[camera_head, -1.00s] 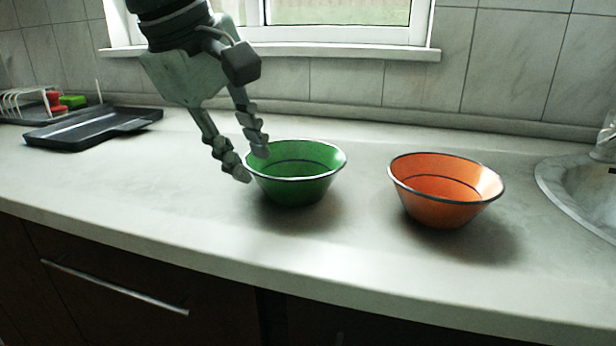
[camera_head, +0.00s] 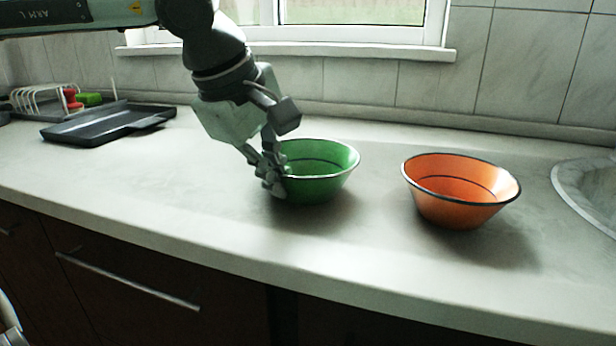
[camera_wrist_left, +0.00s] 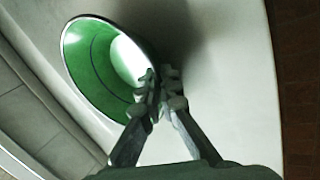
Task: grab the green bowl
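In the left wrist view the fingertips (camera_wrist_left: 159,88) meet at the bowl's edge. The fingers hide a small part of the rim. My right gripper does not show clearly in any view.
An orange bowl (camera_head: 459,190) stands to the right of the green one, with a gap between them. A sink (camera_head: 590,195) is at the far right. A black tray (camera_head: 108,124) and a white rack (camera_head: 38,99) are at the back left. The counter front is clear.

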